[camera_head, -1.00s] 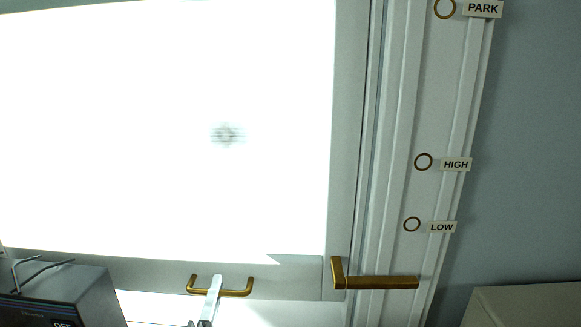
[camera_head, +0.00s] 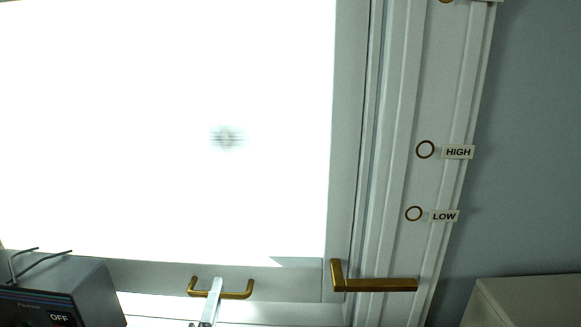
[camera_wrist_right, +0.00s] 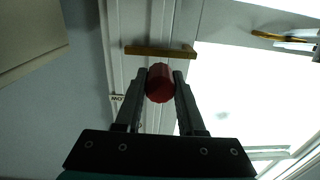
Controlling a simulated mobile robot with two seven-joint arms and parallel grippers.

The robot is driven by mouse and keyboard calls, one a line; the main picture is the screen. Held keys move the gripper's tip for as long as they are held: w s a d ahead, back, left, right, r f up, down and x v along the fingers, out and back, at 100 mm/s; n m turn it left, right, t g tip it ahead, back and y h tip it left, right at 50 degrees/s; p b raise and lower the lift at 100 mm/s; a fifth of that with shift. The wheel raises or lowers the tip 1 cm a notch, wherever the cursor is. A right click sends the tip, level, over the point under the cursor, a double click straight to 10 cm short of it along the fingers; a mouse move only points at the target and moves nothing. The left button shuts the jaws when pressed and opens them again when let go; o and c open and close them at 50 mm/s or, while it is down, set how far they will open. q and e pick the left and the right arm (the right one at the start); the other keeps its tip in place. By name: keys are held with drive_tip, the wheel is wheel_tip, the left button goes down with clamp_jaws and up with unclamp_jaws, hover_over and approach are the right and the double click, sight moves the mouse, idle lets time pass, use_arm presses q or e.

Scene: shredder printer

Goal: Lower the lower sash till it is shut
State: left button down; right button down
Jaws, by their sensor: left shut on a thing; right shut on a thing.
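The lower sash (camera_head: 290,280) has a bright glowing pane and a grey bottom rail. Its brass handle (camera_head: 237,295) is on that rail. My left gripper (camera_head: 213,293) is shut on the handle; its pale finger crosses the bar. The handle (camera_wrist_right: 270,36) also shows in the right wrist view. A brass bar (camera_head: 380,285) reaches from the sash's right side over the jamb, below the LOW hole (camera_head: 414,214). A bright gap (camera_head: 150,304) shows under the rail. My right gripper (camera_wrist_right: 160,85) is shut on a red cylinder (camera_wrist_right: 160,83), close to the brass bar (camera_wrist_right: 160,51).
The jamb (camera_head: 400,180) also has a HIGH hole (camera_head: 425,149). A dark box (camera_head: 75,290) marked OFF, with wire prongs, stands at the lower left. A pale cabinet (camera_head: 530,300) is at the lower right. The wall on the right is bare.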

use_arm(q)
drive_tip(key=shift+f+b, duration=0.3)
drive_tip(key=shift+f, duration=0.5)
use_arm(e)
drive_tip(key=shift+f, duration=0.5)
use_arm(q)
drive_tip(key=shift+f+b, duration=0.7)
drive_tip(key=shift+f, duration=0.3)
use_arm(e)
drive_tip(key=shift+f, duration=0.65)
use_arm(q)
drive_tip(key=shift+f, duration=0.1)
use_arm(e)
drive_tip(key=shift+f, duration=0.1)
use_arm(q)
drive_tip(key=shift+f+b, duration=0.35)
drive_tip(key=c, duration=0.5)
unclamp_jaws()
drive_tip(key=shift+f, duration=0.1)
drive_tip(key=shift+c, duration=0.2)
use_arm(e)
drive_tip(key=shift+f, duration=0.2)
use_arm(q)
drive_tip(key=shift+s, duration=0.1)
